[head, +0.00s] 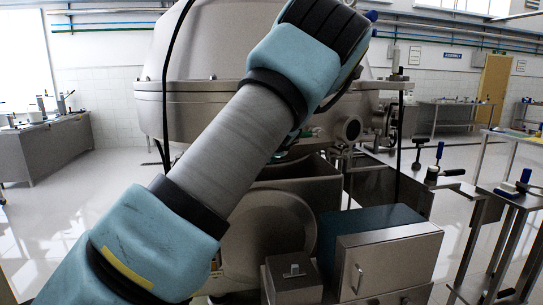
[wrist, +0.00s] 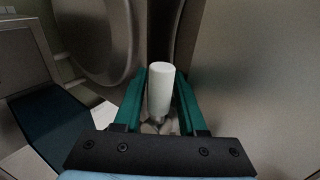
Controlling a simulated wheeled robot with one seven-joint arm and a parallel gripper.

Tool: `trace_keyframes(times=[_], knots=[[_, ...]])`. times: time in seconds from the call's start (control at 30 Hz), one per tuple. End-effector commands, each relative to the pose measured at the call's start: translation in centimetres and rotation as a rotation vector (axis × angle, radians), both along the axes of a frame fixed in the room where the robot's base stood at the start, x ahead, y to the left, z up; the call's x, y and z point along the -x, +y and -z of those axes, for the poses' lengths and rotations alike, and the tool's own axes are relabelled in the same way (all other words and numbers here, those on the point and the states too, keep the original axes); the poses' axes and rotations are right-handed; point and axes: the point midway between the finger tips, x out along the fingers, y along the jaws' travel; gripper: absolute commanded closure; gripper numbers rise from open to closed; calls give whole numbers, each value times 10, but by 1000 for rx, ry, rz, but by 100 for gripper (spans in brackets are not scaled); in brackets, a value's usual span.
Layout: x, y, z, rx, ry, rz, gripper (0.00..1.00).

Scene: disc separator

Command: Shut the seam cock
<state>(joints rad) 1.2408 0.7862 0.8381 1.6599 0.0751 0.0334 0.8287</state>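A white cylindrical handle (wrist: 160,88) stands between the two teal fingers of my gripper (wrist: 160,76) in the wrist view. It looks like the grip of the seam cock, though no label shows. A small metal part (wrist: 158,126) lies at the lower end of the handle. One finger is close on each side of the handle; whether they press on it or leave a thin gap is unclear. In the head view my arm crosses the separator (head: 215,103), and my gripper and the handle are hidden behind it.
A steel box with a door handle (head: 388,262) and a teal-topped block (head: 365,228) stand in front of the separator. A stand with blue-gripped clamps (head: 520,190) is at right. A bench (head: 45,145) stands far left. Open floor lies at both sides.

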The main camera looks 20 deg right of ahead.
Motion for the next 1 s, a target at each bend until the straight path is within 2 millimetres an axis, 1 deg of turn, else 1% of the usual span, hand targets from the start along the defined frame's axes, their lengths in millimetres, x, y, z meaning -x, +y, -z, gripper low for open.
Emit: trace_keyframes(times=[0.03,0.1,0.13,0.57,0.67,0.87,1.0], knots=[[0,0,0,1,0,-1,53],[0,0,0,1,0,-1,45],[0,0,0,1,0,-1,44],[0,0,0,21,3,-1,44],[0,0,2,72,11,-3,44],[0,-2,8,241,39,-5,44],[5,-5,12,363,58,-5,44]])
